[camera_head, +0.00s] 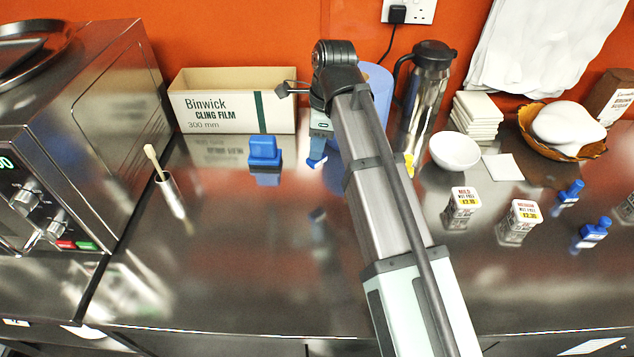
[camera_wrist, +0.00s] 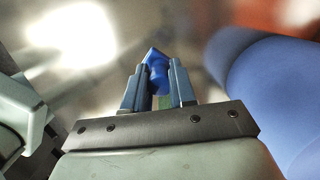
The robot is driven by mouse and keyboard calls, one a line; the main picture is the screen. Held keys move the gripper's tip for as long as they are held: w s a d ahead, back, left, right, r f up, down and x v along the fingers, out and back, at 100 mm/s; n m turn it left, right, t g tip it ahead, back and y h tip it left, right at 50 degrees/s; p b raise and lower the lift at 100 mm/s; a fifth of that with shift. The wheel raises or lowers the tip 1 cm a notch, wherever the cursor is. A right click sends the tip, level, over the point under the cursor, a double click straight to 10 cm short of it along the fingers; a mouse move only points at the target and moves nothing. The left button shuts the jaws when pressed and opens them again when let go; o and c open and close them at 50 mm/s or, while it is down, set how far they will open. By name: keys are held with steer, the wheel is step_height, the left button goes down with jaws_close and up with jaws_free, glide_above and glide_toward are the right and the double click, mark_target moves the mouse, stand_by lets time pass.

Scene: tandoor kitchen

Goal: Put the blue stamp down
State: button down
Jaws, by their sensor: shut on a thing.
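My gripper (camera_head: 317,150) hangs above the steel counter, left of my arm. It is shut on a blue stamp (camera_head: 317,163), whose lower end shows beneath the fingers. In the wrist view the blue stamp (camera_wrist: 157,72) is pinched between the two fingers of my gripper (camera_wrist: 156,88), and its pointed end juts past the fingertips. It appears a little above the counter, but the exact gap is hard to tell.
A blue roll (camera_head: 378,88) stands close behind my arm, large in the wrist view (camera_wrist: 275,95). The cling film box (camera_head: 236,108) is behind. A flask (camera_head: 427,90), white bowl (camera_head: 454,151), small labelled tubs (camera_head: 462,200) and other blue stamps (camera_head: 592,232) stand right.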

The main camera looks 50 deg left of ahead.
mark_target(325, 157)
steer(key=shift+f, duration=4.75)
steer(key=shift+f, duration=0.15)
steer(key=c, duration=0.9)
jaws_free()
steer(key=r, duration=0.4)
steer(key=w+d+r, duration=0.1)
steer(key=r, duration=0.7)
steer(key=shift+w+d+r, duration=0.1)
steer(key=shift+w+d, duration=0.05)
